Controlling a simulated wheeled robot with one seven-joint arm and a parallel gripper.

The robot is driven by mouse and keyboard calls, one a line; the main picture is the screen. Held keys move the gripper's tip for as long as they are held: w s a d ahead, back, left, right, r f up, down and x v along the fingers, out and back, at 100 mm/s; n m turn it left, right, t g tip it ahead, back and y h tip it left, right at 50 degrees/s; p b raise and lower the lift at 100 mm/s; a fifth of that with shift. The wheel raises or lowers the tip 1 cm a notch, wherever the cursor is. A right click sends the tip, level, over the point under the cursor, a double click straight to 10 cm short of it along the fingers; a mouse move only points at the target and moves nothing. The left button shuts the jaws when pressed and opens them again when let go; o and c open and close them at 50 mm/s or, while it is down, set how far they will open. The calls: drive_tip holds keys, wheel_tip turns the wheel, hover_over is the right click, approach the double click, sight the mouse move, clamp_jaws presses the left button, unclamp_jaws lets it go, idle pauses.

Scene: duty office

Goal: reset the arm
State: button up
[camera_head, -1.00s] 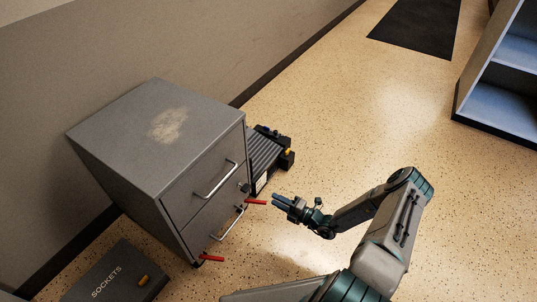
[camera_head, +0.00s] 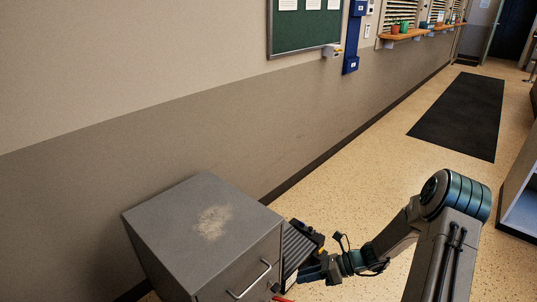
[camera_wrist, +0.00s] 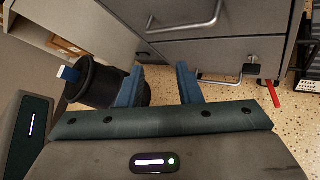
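My arm reaches in from the lower right of the head view, its elbow raised. My gripper (camera_head: 308,272) is beside the right side of the grey filing cabinet (camera_head: 172,229), low in that view. In the wrist view my gripper (camera_wrist: 158,76) has its two blue fingers apart, with nothing seen held between them. The cabinet's drawer fronts (camera_wrist: 228,52) and metal handles lie beyond the fingers, and the drawers look shut.
A black and grey machine (camera_head: 300,243) stands against the cabinet's right side, close to my gripper. A red bar (camera_wrist: 272,93) sticks out near the cabinet. A dark mat (camera_head: 462,115) lies on the open floor. A shelf unit (camera_head: 520,195) is at the right edge.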

drive_tip(key=s+d+r+n+t+h+p, duration=0.1)
drive_tip(key=s+r+n+h+p, duration=0.3)
drive_tip(key=r, duration=1.1)
drive_tip(key=s+d+r+n+h+p, duration=0.1)
drive_tip(key=s+r+n+h+p, duration=0.3)
drive_tip(key=s+r+n+p, duration=0.4)
drive_tip(key=s+d+r+n+t+h+p, duration=0.1)
drive_tip(key=s+r+n+h+p, duration=0.4)
drive_tip(key=r+n, duration=0.7)
wheel_tip(320, 180, up, 12)
drive_tip(key=s+p, duration=0.2)
drive_tip(key=p, duration=0.1)
drive_tip(key=shift+d+r+n+t, duration=0.2)
drive_tip(key=shift+r+n+t, duration=0.1)
drive_tip(key=shift+n, duration=0.1)
